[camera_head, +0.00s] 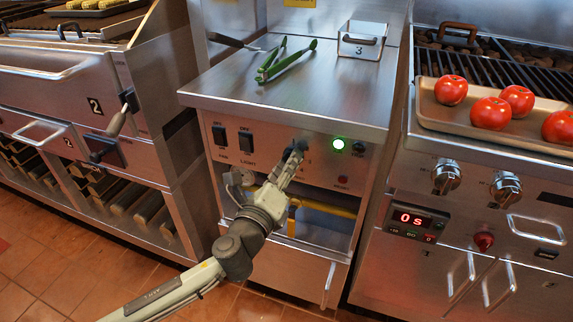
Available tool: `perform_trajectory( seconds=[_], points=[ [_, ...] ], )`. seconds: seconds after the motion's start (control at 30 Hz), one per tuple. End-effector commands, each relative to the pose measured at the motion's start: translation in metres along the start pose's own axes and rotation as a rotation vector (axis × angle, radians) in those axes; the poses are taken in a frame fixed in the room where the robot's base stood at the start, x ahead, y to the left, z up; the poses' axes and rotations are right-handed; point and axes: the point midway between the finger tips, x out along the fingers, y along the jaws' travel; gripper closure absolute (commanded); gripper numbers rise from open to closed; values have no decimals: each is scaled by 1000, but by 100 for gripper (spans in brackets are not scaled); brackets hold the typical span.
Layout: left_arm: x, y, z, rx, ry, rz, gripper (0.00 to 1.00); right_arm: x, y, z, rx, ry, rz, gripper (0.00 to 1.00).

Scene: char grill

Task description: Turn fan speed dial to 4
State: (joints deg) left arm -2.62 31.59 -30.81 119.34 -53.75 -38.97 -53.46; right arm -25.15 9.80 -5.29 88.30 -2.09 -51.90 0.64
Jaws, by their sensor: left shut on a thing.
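My right gripper is not in view.
Green tongs (285,62) and a metal container (361,40) lie on the counter top (250,88). A tray with tomatoes (490,112) is at the right.

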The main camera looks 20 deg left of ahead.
Motion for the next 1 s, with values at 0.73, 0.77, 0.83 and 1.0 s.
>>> perform_trajectory(
  seconds=[0.73,0.77,0.83,1.0],
  points=[
    [0,0,0,363,1,0,95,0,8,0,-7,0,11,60],
    [0,0,0,366,1,0,95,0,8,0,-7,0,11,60],
    [0,0,0,369,1,0,95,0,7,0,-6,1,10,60],
    [0,0,0,371,1,0,95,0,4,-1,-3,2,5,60]
  ],
)
